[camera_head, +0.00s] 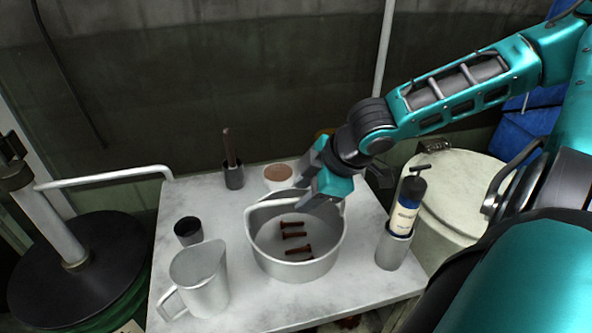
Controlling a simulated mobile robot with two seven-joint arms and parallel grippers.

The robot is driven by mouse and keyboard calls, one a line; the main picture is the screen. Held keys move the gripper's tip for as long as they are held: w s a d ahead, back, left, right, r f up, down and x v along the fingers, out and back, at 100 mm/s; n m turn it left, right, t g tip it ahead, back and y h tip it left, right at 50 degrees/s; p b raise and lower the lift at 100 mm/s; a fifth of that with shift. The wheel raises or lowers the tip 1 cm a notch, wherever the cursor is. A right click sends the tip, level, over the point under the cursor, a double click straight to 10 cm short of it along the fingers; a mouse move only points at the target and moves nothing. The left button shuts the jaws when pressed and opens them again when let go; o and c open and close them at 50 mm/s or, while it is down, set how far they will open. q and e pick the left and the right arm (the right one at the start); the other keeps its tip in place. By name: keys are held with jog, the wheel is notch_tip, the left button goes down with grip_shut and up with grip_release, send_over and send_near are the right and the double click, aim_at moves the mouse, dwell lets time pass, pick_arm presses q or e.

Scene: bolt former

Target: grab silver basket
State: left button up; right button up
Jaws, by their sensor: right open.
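The silver basket (297,268) is a round metal pan with a raised handle, standing upright on the light table (255,318). Several rusty brown bolts (295,235) lie on its floor. My right gripper (320,202) comes down from the upper right, over the back right part of the basket's rim and beside the handle. It is open. Its fingers overlap the handle in the picture, and I cannot tell whether they touch it. My left gripper is not in view.
A metal jug (203,285) and a dark cup (188,231) stand left of the basket. A holder (233,177) and a round brown-topped pot (278,174) stand behind. A bottle (406,207) in a metal cup (392,250) stands at right. A white drum (462,190) is beyond.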

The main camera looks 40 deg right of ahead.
aim_at(297, 199)
jog(key=shift+b+x, duration=0.4)
jog(key=shift+x, duration=0.7)
jog(key=b+x, duration=0.2)
jog(key=d+b+x, duration=0.1)
jog(key=b+x, duration=0.1)
jog(key=b, duration=0.1)
jog(key=shift+f, duration=0.2)
jog(key=shift+w+a+f+b, duration=0.1)
jog(key=shift+w+a+b, duration=0.15)
jog(key=shift+b, duration=0.45)
grip_shut()
